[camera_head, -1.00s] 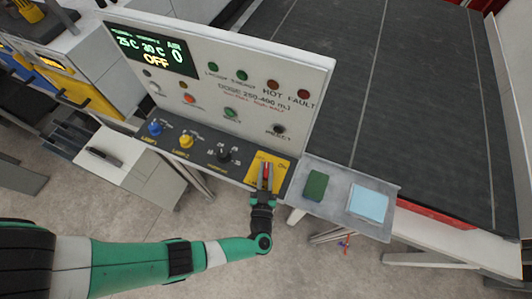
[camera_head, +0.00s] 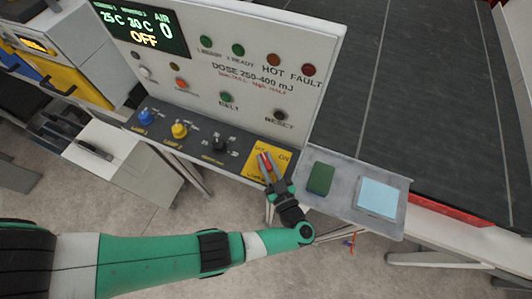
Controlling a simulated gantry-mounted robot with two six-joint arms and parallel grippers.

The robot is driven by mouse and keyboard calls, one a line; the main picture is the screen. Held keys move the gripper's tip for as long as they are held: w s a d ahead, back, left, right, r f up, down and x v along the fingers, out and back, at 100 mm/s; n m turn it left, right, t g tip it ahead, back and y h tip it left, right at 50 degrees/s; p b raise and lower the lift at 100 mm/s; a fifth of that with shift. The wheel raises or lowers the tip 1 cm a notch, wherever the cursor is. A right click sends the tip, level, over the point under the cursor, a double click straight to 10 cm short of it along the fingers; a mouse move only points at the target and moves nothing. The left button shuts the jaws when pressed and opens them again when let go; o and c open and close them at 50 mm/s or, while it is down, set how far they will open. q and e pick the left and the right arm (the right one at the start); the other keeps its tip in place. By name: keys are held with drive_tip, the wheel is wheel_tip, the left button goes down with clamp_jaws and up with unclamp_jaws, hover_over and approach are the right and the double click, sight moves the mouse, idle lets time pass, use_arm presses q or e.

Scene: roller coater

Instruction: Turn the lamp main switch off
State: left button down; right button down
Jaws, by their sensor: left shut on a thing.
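The main switch is a red handle (camera_head: 265,162) on a yellow plate (camera_head: 284,158) at the right end of the control ledge. The plate has lettering to the left and an "ON" mark to the right. My left gripper (camera_head: 268,169) comes up from below and is shut on the red handle. The handle and fingers tilt up and to the left, toward the left lettering. The fingers hide part of the handle and plate. The panel display (camera_head: 140,27) reads OFF in yellow at its bottom. My right gripper is not in view.
Left along the ledge are a black selector (camera_head: 220,143), a yellow knob (camera_head: 179,130) and a blue knob (camera_head: 147,117). A grey tray (camera_head: 338,199) to the right holds a green block (camera_head: 320,178) and a light blue pad (camera_head: 379,197). A dark conveyor (camera_head: 440,110) lies behind.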

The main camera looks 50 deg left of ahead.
use_arm(q)
drive_tip(key=shift+r, duration=0.2)
drive_tip(key=c, duration=0.8)
unclamp_jaws()
drive_tip(key=shift+f, duration=0.1)
drive_tip(key=shift+o, duration=0.2)
drive_tip(key=b+v, duration=0.2)
drive_tip(key=v, duration=0.9)
drive_tip(key=shift+d, duration=0.25)
